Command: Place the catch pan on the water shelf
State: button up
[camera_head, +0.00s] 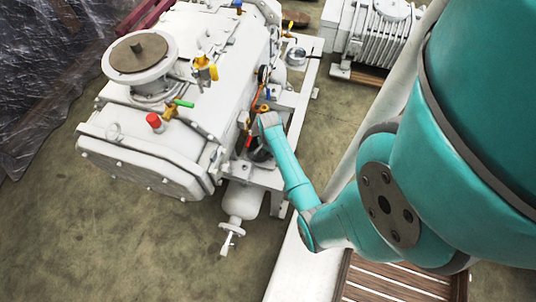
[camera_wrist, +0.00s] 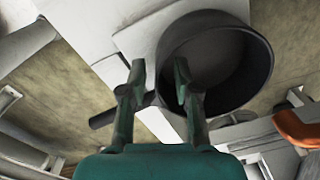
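The catch pan is a dark round pan (camera_wrist: 262,62) with a raised wall and a short dark handle-like bar to its lower left. It overlaps a white flat plate (camera_wrist: 130,38) in the wrist view; I cannot tell whether it rests on it. My gripper (camera_wrist: 160,75) is open, with its fingers on either side of the pan's left wall, the right finger over the inside. A gap shows between the left finger and the wall. In the head view my gripper is beside the white machine's right side, its fingers mostly hidden; a dark patch there may be the pan.
A large white vacuum machine (camera_head: 200,110) fills the centre left, with valves and a red knob (camera_head: 153,121). A white support frame (camera_head: 302,95) runs along its right. A second white ribbed machine (camera_head: 378,40) stands behind. The floor at lower left is clear.

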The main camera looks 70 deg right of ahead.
aim_at(268, 158)
notch_tip(268, 158, up, 11)
jog(key=s+a+n+t+h, duration=0.1)
jog(key=s+a+n+t, duration=0.15)
jog(key=a, duration=0.45)
jog(key=s+a+n+t+h, duration=0.15)
jog(key=a+n, duration=0.25)
jog(key=a, duration=0.4)
jog(key=s+a+n+t+h, duration=0.1)
jog(key=a+n+t, duration=0.1)
jog(key=a+n, duration=0.35)
jog(key=s+a+r+n+t+y, duration=0.1)
jog(key=s+a+r+n+t, duration=0.2)
jog(key=r, duration=0.5)
jog(key=s+a+r+n+t+y, duration=0.1)
jog(key=s+a+r+n+t, duration=0.2)
jog(key=r, duration=0.6)
jog(key=s+a+r+n+t+y, duration=0.1)
jog(key=s+a+r+n+t, duration=0.1)
jog(key=s+a+r, duration=0.3)
notch_tip(268, 158, up, 3)
jog(key=shift+s+a+r+n+t, duration=0.15)
jog(key=shift+s+a+n+t, duration=0.25)
jog(key=shift+a+n, duration=0.6)
jog(key=shift+a+y, duration=0.1)
jog(key=shift+y, duration=0.15)
